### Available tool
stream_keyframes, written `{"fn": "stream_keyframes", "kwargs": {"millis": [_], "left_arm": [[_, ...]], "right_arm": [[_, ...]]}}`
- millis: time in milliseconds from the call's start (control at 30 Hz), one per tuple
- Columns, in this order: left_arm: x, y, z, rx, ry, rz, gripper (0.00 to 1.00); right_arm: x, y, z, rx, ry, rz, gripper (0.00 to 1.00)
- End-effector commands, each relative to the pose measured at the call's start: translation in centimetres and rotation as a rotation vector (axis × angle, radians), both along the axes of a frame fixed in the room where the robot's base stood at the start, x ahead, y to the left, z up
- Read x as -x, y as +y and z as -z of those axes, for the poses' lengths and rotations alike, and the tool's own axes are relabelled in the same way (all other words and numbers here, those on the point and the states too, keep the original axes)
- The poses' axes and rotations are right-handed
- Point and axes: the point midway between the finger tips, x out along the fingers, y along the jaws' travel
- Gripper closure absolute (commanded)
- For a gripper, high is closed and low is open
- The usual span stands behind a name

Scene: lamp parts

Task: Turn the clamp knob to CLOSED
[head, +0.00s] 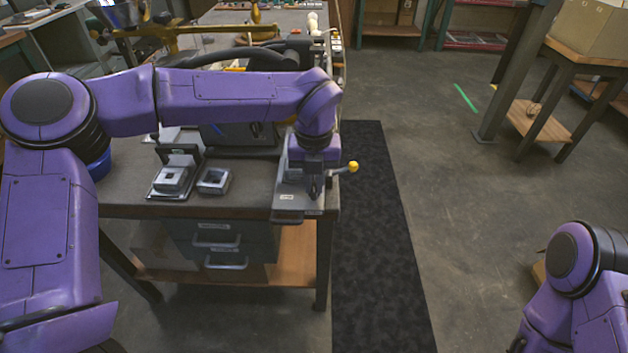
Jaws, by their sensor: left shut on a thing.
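My left gripper (314,186) points down over the grey clamp fixture (288,203) at the right front corner of the workbench. It is shut on what appears to be the clamp knob, which the fingers and wrist mostly hide. A short lever with a yellow ball end (353,167) sticks out to the right beside the gripper. Small labels on the fixture's front are too small to read. My right arm shows at the lower right, but its gripper is out of view.
Two square metal parts, one on a plate (171,180) and one loose (213,181), lie on the workbench (140,202) left of the clamp. A dark box and brass parts stand behind my left arm. A dark mat (380,270) covers the floor to the right.

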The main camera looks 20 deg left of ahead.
Motion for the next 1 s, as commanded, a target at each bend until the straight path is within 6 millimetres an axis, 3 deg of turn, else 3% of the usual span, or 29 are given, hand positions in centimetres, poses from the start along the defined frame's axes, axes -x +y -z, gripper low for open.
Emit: {"fn": "stream_keyframes", "kwargs": {"millis": [267, 300, 333, 367, 700, 1000], "left_arm": [[-0.1, 0.0, -0.2, 0.001, -0.004, -0.003, 1.00], [-0.1, 0.0, -0.2, 0.001, -0.004, -0.003, 0.72], [-0.1, 0.0, -0.1, 0.001, -0.003, -0.003, 0.62], [-0.1, 0.0, -0.1, 0.001, -0.003, -0.002, 0.60], [-0.1, 0.0, -0.7, 0.000, -0.003, -0.001, 0.60], [-0.1, 0.0, -7.4, 0.000, -0.006, -0.002, 0.60]], "right_arm": [[0.0, 0.0, 0.0, 0.000, 0.000, 0.000, 0.57], [0.0, 0.0, 0.0, 0.000, 0.000, 0.000, 0.57], [0.0, 0.0, 0.0, 0.000, 0.000, 0.000, 0.57], [0.0, 0.0, 0.0, 0.000, 0.000, 0.000, 0.57], [0.0, 0.0, 0.1, 0.000, 0.000, 0.000, 0.57], [0.0, 0.0, 0.4, 0.000, 0.000, 0.000, 0.57]]}}
